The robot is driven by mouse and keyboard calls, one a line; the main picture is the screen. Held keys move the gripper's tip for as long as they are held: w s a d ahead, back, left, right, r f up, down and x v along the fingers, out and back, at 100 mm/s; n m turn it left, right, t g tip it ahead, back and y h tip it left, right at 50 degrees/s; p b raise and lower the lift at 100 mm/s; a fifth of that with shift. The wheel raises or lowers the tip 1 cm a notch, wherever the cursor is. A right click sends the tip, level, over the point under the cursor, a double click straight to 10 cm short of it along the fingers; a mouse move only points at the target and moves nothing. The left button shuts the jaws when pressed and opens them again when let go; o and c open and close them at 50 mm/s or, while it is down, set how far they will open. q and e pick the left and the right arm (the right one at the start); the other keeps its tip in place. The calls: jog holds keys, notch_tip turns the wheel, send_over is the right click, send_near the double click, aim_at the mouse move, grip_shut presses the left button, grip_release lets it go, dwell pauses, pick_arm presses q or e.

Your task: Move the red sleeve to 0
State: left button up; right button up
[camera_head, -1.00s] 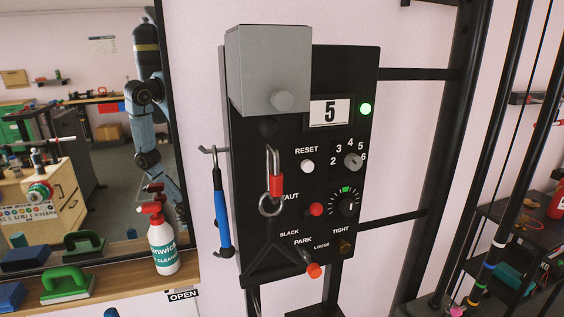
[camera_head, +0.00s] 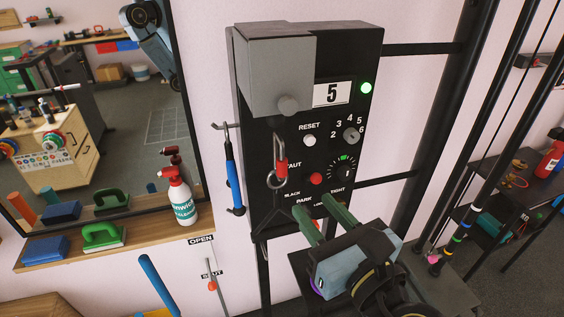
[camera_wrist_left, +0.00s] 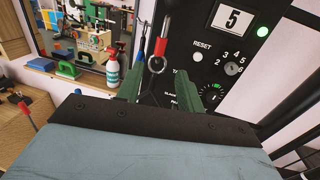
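A red sleeve (camera_head: 281,166) sits on a metal shackle with a ring below it, hanging on the front of the black panel (camera_head: 262,205). It also shows in the left wrist view (camera_wrist_left: 162,38). Another red piece (camera_head: 212,286) is on a thin rod by the OPEN and SHUT labels; I cannot tell which one the task names. No 0 mark is readable. My left gripper (camera_head: 312,204) is open and empty, its green fingers apart before the panel's lower edge, below the shackle. It hides the PARK lever. In the wrist view its fingers (camera_wrist_left: 160,82) straddle the ring's line of sight. My right gripper is not in view.
A grey box (camera_head: 275,75) juts from the panel's top left. A blue-handled tool (camera_head: 233,175) hangs on hooks left of the panel. A spray bottle (camera_head: 177,200) and a green-handled block (camera_head: 103,236) stand on the wooden shelf. Black poles rise at right.

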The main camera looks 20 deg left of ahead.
aim_at(284, 170)
pick_arm(q)
jog(key=p+x, duration=0.2)
jog(key=x, duration=0.9)
jog(key=shift+w, duration=0.1)
jog(key=shift+x, duration=0.8)
jog(key=shift+f, duration=0.1)
jog(key=shift+c, duration=0.3)
grip_shut()
